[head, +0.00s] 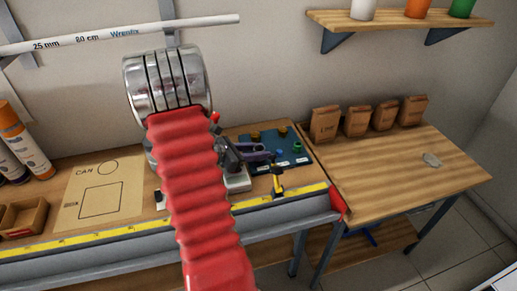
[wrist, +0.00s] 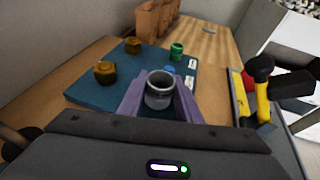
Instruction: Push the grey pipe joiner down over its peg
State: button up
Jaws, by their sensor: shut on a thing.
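The grey pipe joiner (wrist: 159,92) is a short metal ring, held upright between the purple fingers of my gripper (wrist: 158,98) in the wrist view. The dark blue board (wrist: 95,92) lies under and beyond it. A bit of a blue piece (wrist: 169,70) shows just behind the joiner's rim. I cannot tell whether the joiner is over a peg or above one, as my fingers and the joiner hide what is below. In the head view my gripper (head: 268,155) is over the left part of the board (head: 297,166), and the joiner is not clearly seen there.
On the board stand two brass fittings (wrist: 133,46) (wrist: 105,72) and a green piece (wrist: 177,51). A yellow and black tool (head: 277,180) stands close by at the bench's front, near the yellow ruler strip (head: 120,234). Paper bags (head: 357,121) line the right table (head: 420,165), which is mostly clear.

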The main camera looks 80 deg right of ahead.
dwell(0.3)
jog(key=o, duration=1.1)
jog(key=shift+r, duration=0.1)
notch_tip(320, 180, up, 10)
jog(key=shift+f, duration=0.2)
dwell(0.9)
